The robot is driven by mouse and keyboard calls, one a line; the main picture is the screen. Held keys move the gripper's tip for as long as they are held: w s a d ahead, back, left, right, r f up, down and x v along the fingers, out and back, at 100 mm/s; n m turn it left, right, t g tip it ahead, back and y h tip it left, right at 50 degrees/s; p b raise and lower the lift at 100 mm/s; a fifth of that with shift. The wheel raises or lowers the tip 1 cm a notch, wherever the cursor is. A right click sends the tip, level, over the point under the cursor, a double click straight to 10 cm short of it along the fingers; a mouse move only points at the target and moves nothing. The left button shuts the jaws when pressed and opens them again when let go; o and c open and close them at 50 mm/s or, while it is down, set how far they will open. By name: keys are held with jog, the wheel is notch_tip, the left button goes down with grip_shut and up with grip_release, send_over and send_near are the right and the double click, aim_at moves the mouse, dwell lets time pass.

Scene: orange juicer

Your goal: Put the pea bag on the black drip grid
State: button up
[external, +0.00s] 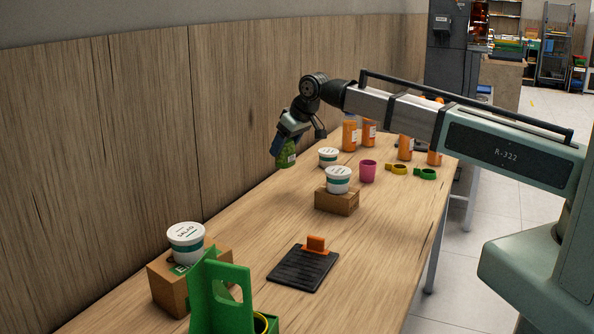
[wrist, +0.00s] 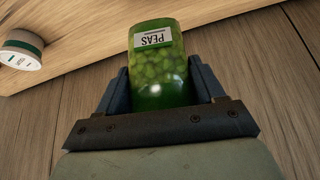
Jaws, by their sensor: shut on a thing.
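The green pea bag (wrist: 158,70), with a white PEAS label, is held between the two fingers of my gripper (wrist: 160,88) in the wrist view. In the external view the pea bag (external: 287,152) hangs below my gripper (external: 288,143), in front of the wood-panelled wall and above the table's wall-side edge. My gripper is shut on it. The black drip grid (external: 302,268) lies on the table nearer the camera, apart from the bag. A small orange block (external: 316,244) stands at the grid's far edge.
A salad tub on a cardboard box (external: 337,203) stands between the bag and the grid. Another salad tub (external: 186,242) sits on a box at the front left, beside a green holder (external: 218,290). A pink cup (external: 368,171), tape rolls and orange bottles stand farther back.

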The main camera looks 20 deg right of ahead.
jog(key=s+a+n, duration=0.1)
jog(key=s+a, duration=0.6)
jog(key=r+n+g, duration=0.1)
jog(key=n+g, duration=0.8)
jog(key=n, duration=1)
send_over(304, 264)
jog(key=shift+y, duration=0.5)
jog(key=shift+s+f, duration=0.1)
jog(key=shift+f, duration=4.75)
jog(key=shift+f, duration=0.1)
jog(key=o, duration=1)
jog(key=shift+o, duration=0.2)
